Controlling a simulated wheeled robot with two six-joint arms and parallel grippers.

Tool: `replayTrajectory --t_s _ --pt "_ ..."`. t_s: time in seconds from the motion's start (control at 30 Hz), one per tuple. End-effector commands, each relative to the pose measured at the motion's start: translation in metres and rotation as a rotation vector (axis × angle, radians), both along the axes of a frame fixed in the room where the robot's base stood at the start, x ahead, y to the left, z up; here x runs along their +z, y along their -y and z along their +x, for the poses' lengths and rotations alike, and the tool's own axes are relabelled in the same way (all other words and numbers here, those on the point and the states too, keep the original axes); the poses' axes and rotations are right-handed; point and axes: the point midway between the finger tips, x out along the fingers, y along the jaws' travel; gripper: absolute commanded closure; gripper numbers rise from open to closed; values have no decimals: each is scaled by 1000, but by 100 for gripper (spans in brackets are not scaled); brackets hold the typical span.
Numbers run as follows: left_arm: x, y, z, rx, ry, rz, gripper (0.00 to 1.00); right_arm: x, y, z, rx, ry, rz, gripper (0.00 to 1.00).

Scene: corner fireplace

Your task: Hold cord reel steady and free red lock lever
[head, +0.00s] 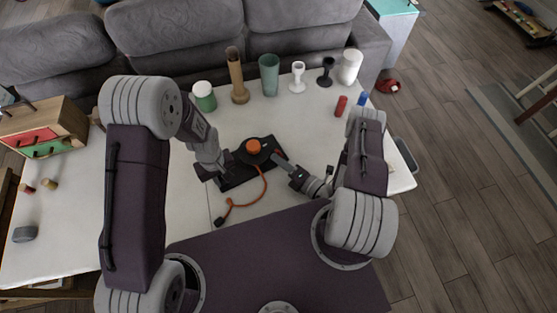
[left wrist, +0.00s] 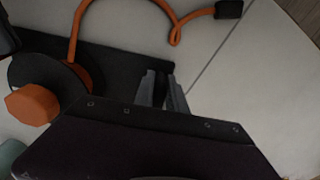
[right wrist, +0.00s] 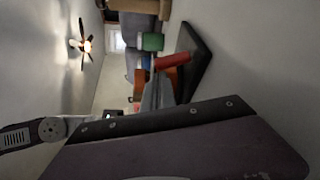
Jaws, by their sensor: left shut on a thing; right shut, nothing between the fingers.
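The cord reel has an orange hub (head: 253,147) and a black base plate (head: 238,180) on the white table. It also shows in the left wrist view, with its orange hub (left wrist: 32,104) and base (left wrist: 110,62). My left gripper (head: 222,179) is shut on the left end of the base plate. The red lock lever (right wrist: 171,61) shows in the right wrist view, in front of the reel's orange part. My right gripper (right wrist: 160,92) is shut and empty, its tips close beside the lever; I cannot tell whether they touch.
The orange cord (head: 261,190) runs toward the front to a black plug (head: 222,218). Behind stand a green jar (head: 204,97), a brown vase (head: 237,80), a green cup (head: 269,75) and goblets (head: 298,78). A red cylinder (head: 341,105) stands right.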

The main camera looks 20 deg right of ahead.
Motion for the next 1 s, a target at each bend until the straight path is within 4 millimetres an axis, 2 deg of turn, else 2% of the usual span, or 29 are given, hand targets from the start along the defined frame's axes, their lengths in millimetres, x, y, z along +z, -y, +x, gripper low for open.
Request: replayTrajectory --t_s 0.57,1.0 --pt "0 0 0 0 -1 1 100 3 5 1 -1 -20 116 100" --pt "0 0 0 0 -1 1 100 8 20 3 0 -67 367 100"
